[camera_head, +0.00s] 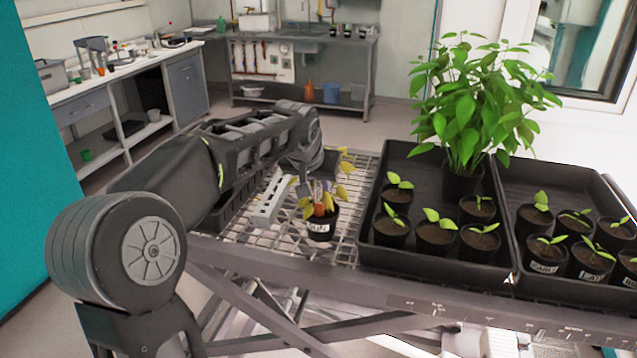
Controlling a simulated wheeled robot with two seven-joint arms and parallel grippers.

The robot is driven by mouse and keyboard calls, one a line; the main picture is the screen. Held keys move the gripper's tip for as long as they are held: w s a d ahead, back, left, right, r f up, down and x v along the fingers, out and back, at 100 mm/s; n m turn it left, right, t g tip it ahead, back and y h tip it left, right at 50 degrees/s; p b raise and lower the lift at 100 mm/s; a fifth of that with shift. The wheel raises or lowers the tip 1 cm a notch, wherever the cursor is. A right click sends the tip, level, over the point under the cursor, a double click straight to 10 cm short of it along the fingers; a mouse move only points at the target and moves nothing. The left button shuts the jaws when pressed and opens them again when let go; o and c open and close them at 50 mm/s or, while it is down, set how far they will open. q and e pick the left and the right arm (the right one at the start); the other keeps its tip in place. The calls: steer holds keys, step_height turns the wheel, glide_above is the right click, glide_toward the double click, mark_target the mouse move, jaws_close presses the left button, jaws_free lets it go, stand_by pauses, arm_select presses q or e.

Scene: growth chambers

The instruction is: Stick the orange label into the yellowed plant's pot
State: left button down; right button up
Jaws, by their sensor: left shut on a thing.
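The yellowed plant's pot (320,232) is black with a white lettered tag and stands on the wire rack left of the black trays. Its yellow leaves (342,192) spread around my left gripper (318,190). My left gripper reaches down from the left, directly over this pot, and is shut on the orange label. The orange label (319,209) shows as a small orange patch among the leaves at the pot's top. Leaves and fingers hide much of it, so I cannot tell whether its tip is in the soil. My right gripper is out of view.
A black tray (400,262) with green seedlings and a tall leafy plant (472,105) stands right of the pot. A second seedling tray (510,195) is further right. A grey power strip (272,200) lies left of the pot. Some wire rack is bare around the pot.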

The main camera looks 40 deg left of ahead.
mark_target(318, 198)
arm_select(q)
steer(key=shift+f+b, duration=1.75)
steer(key=shift+f, duration=0.05)
stand_by(2.1)
steer(key=shift+f, duration=0.3)
steer(key=shift+b, duration=0.3)
steer(key=c, duration=1.2)
jaws_free()
